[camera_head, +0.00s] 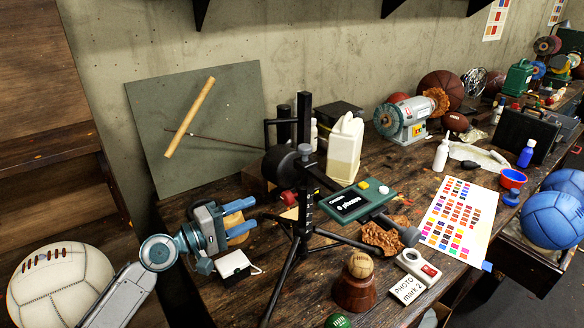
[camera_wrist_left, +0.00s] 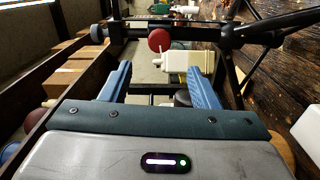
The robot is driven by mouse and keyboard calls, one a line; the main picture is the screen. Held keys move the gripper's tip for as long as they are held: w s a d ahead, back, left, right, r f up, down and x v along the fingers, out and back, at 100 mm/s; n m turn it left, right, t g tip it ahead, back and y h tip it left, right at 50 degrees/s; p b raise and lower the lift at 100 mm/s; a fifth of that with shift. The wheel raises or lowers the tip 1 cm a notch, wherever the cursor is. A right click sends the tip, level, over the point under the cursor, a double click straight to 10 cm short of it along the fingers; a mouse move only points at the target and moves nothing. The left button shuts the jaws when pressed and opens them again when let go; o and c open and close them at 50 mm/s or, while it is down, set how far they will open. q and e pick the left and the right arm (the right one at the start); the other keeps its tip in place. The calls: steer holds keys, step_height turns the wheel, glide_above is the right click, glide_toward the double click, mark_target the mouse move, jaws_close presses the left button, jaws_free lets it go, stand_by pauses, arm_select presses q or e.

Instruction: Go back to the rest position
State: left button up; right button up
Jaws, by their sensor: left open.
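My left gripper (camera_head: 250,215) is in the head view, over the left part of the workbench (camera_head: 205,290), with its two blue fingers pointing right. It is open, with a clear gap between the fingers, and it appears empty. Its fingers also show in the left wrist view (camera_wrist_left: 158,70), spread apart with only background between them. A white box (camera_head: 236,265) lies below and in front of it. My right gripper is not in either view.
A black tripod stand (camera_head: 300,220) rises just right of the left gripper. A small tan ball (camera_head: 361,265) sits on a brown stand (camera_head: 355,292). A white ball (camera_head: 62,285) is at lower left. A green board (camera_head: 200,130) leans on the wall behind.

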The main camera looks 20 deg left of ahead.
arm_select(q)
steer(key=s+d+f+m+g+y, duration=0.2)
steer(key=s+d+f+m, duration=0.1)
steer(key=s+f, duration=0.4)
steer(key=s+d+f+m+g+y, duration=0.25)
steer(key=s+f+m, duration=0.2)
steer(key=f, duration=0.35)
steer(key=s+a+f+m+g+y, duration=0.1)
steer(key=s+a+f+g+y, duration=0.25)
steer(key=s, duration=0.55)
steer(key=s+a+f+m+g+y, duration=0.2)
steer(key=s+a+f+y, duration=0.15)
steer(key=s, duration=0.65)
step_height(320, 180, down, 34)
steer(key=a+g+b, duration=0.2)
steer(key=s+a+f+b, duration=0.1)
steer(key=s+f, duration=1.7)
steer(key=f, duration=0.2)
steer(key=shift+s+n+g+y+b, duration=0.15)
steer(key=shift+n+g+y+b, duration=0.15)
steer(key=shift+n+g+y, duration=0.1)
